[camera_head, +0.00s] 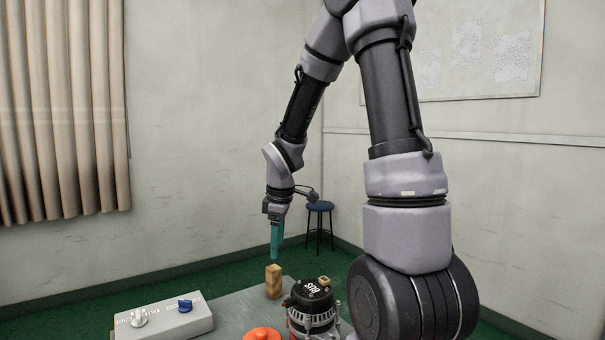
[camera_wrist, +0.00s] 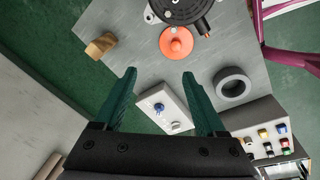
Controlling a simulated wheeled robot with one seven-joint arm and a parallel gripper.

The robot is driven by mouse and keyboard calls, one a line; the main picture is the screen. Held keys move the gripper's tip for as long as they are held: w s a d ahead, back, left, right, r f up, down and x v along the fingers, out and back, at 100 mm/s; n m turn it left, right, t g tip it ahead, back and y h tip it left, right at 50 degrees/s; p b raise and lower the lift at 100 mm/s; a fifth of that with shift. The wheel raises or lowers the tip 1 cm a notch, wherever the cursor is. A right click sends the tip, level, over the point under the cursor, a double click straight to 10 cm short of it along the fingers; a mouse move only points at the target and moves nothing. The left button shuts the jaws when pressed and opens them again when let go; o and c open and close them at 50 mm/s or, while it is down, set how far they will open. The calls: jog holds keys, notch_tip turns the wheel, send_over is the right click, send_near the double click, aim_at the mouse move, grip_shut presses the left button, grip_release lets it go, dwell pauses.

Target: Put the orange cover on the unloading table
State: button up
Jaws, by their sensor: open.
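The orange cover (camera_wrist: 176,42) lies on the grey table (camera_wrist: 228,45) in the wrist view, beside the black alternator. It also shows at the bottom edge of the head view (camera_head: 262,334), partly cut off. My gripper (camera_wrist: 160,76) is open and empty, with its two green fingers apart above the table. In the head view my gripper (camera_head: 275,255) hangs fingers down near the wooden block, away from the cover. I cannot tell which table is the unloading table.
The alternator (camera_head: 312,305) stands on the table next to a wooden block (camera_head: 273,282). A grey control box (camera_head: 165,318) with knobs is at the left. A stool (camera_head: 320,220) stands behind.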

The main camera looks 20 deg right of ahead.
jog(key=s+r+m+t+y, duration=0.1)
jog(key=s+r+m+t, duration=0.1)
jog(key=s+r+m, duration=0.6)
jog(key=s+r+m+t, duration=0.3)
jog(key=s+r+m, duration=0.5)
jog(key=r, duration=0.5)
jog(key=shift+s+d+r+y, duration=0.15)
jog(key=shift+s+r+y, duration=0.1)
jog(key=shift+y, duration=0.15)
jog(key=shift+c, duration=0.3)
dwell(0.4)
